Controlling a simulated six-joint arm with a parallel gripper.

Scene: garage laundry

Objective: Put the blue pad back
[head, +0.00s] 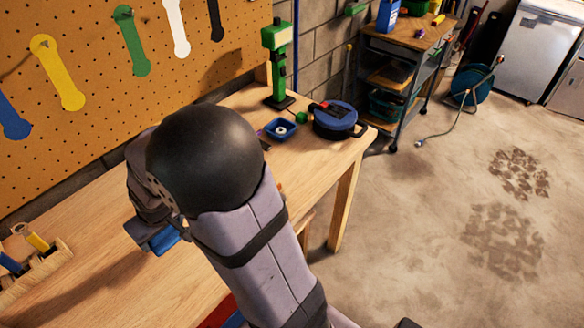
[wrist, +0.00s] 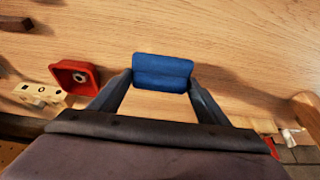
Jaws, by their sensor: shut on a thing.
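The blue pad (wrist: 162,72) is a small rectangular block held between the two fingers of my gripper (wrist: 160,80) in the wrist view. My gripper is shut on it above the wooden bench top (wrist: 240,30). Whether the pad touches the bench is unclear. In the head view, a bit of the blue pad (head: 168,240) shows beside my gripper (head: 152,238). My arm hides most of the pad and the bench around it there.
A red tray (wrist: 75,77) holding a nut and a pale wooden block (wrist: 42,95) lie left of the pad. A wooden rack (head: 35,270) stands at the bench's left. A blue tray (head: 280,129), round blue case (head: 338,119) and green stand (head: 278,60) occupy the far end.

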